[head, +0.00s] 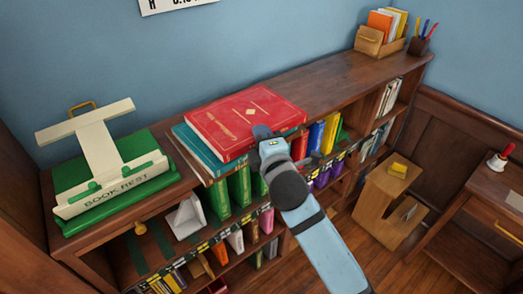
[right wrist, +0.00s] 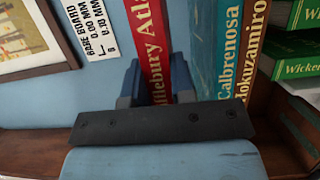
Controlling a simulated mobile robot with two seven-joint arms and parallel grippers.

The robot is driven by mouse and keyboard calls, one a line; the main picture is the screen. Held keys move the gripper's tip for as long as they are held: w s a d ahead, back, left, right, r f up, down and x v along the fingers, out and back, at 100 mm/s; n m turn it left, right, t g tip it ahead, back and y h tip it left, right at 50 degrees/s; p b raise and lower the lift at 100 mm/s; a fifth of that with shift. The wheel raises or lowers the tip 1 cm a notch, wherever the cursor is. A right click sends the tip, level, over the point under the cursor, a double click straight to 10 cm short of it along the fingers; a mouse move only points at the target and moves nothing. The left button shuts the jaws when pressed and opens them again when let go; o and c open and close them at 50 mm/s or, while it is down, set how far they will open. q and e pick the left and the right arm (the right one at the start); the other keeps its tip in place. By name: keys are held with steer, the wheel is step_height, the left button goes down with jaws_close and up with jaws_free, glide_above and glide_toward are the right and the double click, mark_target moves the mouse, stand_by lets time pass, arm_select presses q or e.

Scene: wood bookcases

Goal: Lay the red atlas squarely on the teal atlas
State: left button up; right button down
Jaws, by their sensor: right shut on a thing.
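The red atlas (head: 245,112) is in my right gripper (head: 263,134), which is shut on its spine edge. The teal atlas (head: 187,145) is below it on the bookcase top and shows along the left and front-left. The red atlas sits shifted to the right of it in the head view. In the right wrist view, the fingers (right wrist: 157,84) clasp the red spine (right wrist: 150,45). My left gripper is not in view.
A green and cream book rest (head: 100,180) stands at the left end of the bookcase top (head: 320,85). A wooden organiser (head: 380,40) and pen cup (head: 420,45) stand at the far right end. Several books fill the shelves below. The top right of the atlases is clear.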

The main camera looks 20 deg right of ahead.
step_height(320, 180, down, 4)
steer(key=shift+f, duration=0.1)
stand_by(0.4)
steer(key=shift+f, duration=0.2)
steer(key=c, duration=1)
jaws_free()
steer(key=shift+o, duration=0.2)
